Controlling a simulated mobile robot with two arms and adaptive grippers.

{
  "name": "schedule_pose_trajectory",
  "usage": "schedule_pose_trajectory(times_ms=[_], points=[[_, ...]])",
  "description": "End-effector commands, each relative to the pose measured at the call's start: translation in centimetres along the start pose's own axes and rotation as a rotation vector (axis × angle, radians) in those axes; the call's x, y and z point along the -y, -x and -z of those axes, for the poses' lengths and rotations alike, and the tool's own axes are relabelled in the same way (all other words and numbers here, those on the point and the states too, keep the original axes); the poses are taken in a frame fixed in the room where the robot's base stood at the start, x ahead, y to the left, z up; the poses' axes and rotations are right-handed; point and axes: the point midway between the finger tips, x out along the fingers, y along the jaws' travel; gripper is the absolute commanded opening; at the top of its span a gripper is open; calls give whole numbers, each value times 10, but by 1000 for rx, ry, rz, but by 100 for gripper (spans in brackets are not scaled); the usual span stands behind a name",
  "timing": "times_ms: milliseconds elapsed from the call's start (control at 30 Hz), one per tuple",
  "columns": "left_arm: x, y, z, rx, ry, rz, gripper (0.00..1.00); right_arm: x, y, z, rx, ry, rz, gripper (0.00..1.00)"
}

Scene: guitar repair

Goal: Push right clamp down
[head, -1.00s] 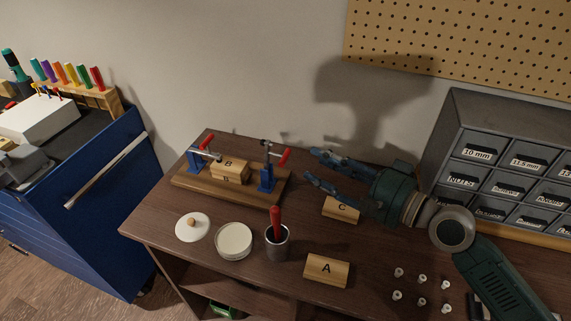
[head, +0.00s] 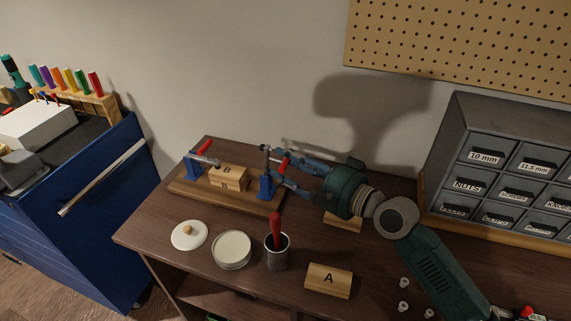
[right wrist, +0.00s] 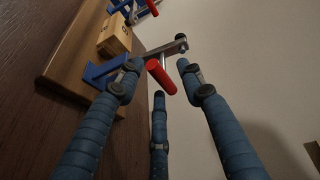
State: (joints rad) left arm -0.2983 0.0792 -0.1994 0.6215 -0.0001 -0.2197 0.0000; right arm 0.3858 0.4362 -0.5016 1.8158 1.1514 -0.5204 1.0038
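The right clamp (head: 266,186) has a blue base and a red handle (head: 284,161), and it stands at the right end of the wooden board (head: 222,202). The left clamp (head: 197,164) stands at the board's other end, with block B (head: 228,178) stacked between them. My right gripper (head: 274,169) is open at the right clamp, its fingers spread around the red handle. In the right wrist view the red handle (right wrist: 161,77) lies between the spread fingers (right wrist: 158,82), with no clear grip on it. My left gripper is not in view.
A jar with a red-handled tool (head: 277,252), a round open tin (head: 232,249), its lid (head: 189,235) and block A (head: 328,281) stand in front of the board. A drawer cabinet (head: 447,150) is at right. Block C is mostly hidden behind my right gripper.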

Motion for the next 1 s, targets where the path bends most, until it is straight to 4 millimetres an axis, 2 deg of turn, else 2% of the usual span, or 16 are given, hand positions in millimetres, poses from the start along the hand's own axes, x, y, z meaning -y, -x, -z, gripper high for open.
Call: schedule_pose_trajectory(times_ms=[100,367,567,833,1000], points=[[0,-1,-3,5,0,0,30,0,-6,0,0,-1,0,38],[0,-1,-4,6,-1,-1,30,0,-7,0,0,0,0,38],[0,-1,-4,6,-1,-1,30,0,-7,0,0,0,0,0],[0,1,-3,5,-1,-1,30,1,-7,1,0,2,-4,0],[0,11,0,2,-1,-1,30,6,-8,11,-1,16,-34,0]])
